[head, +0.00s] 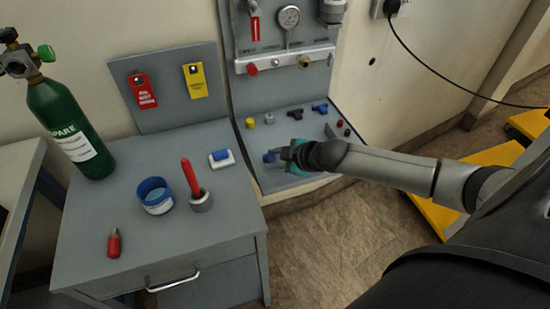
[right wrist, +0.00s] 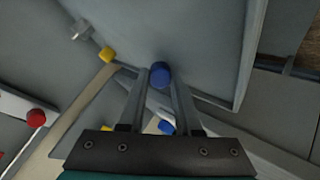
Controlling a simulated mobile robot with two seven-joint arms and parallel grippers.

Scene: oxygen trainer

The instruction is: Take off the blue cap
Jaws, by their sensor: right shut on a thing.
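The blue cap (head: 269,157) is at the tips of my right gripper (head: 279,155), low over the grey panel base at the centre of the head view. In the right wrist view the blue cap (right wrist: 160,75) sits between the two fingertips, and my right gripper (right wrist: 161,82) is shut on it. I cannot tell whether the cap still touches a fitting, as the gripper and the angle hide its underside. My left gripper is not in view.
A yellow cap (head: 250,122) and black and blue fittings (head: 320,107) stand behind on the panel base (head: 285,135). A gauge panel (head: 275,90) rises behind.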

